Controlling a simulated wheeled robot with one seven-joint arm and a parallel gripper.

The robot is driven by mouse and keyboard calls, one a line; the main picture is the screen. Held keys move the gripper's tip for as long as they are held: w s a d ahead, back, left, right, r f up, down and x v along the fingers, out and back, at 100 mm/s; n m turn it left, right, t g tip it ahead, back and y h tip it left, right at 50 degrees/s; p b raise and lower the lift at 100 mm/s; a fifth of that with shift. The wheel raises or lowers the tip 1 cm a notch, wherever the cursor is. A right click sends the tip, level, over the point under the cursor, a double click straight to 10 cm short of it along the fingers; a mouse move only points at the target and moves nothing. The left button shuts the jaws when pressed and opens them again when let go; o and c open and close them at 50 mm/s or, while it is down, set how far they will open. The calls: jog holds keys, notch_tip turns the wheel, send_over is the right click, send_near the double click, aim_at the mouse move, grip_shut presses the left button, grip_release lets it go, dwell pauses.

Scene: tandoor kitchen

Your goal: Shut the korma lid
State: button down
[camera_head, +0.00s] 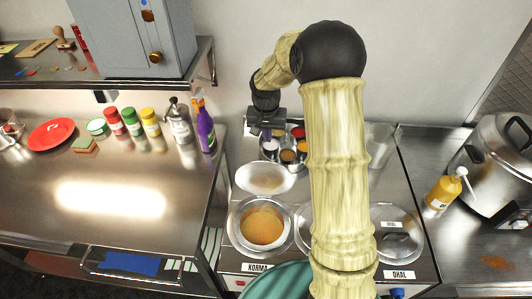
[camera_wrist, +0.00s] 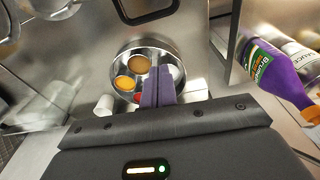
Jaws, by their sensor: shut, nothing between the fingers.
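The korma pot (camera_head: 264,228) is open at the front of the counter, with orange-brown sauce showing, behind a KORMA label (camera_head: 257,267). Its round metal lid (camera_head: 265,178) appears raised at the back of the pot. My gripper (camera_head: 267,133) is behind the raised lid, near the round spice tin, and apart from the lid. In the wrist view my purple fingers (camera_wrist: 157,86) are together and empty, in front of the spice tin (camera_wrist: 176,52). I cannot make out the korma lid clearly in the wrist view.
A DHAL pot lid (camera_head: 397,230) lies shut at the right. My arm hides the middle of the counter. A purple bottle (camera_head: 205,130) and several jars stand on the left counter. A yellow pump bottle (camera_head: 442,190) and large steel pot (camera_head: 497,160) stand at the right.

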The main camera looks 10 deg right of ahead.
aim_at(265, 175)
notch_tip(265, 175, down, 6)
jog(key=s+p, duration=0.2)
jog(key=p, duration=0.2)
jog(key=shift+s+a, duration=0.4)
jog(key=shift+s+a+r, duration=0.1)
